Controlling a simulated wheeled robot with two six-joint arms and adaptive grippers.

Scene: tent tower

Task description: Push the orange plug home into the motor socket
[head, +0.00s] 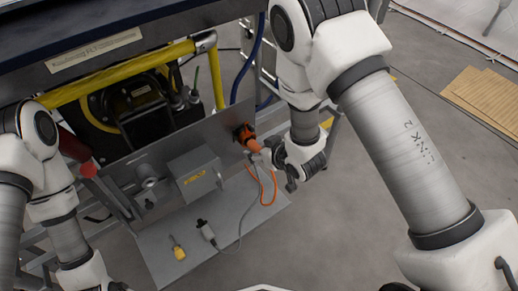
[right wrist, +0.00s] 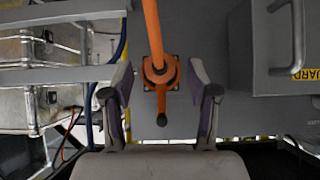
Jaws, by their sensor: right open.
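The orange plug (head: 253,146) is at the black motor socket (head: 241,131) on the upright grey panel. How deep it sits in the socket cannot be told. In the right wrist view the plug (right wrist: 158,72) lies in front of the socket's dark square flange (right wrist: 173,85), with its orange cable running up. My right gripper (head: 287,168) is just right of the plug in the head view. In the right wrist view its open fingers (right wrist: 160,88) stand apart, one on each side of the plug, with gaps. My left arm shows at the left, but its gripper is out of view.
A grey box (head: 195,174) with a handle juts from the panel left of the socket. A yellow rail (head: 130,70) crosses above.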

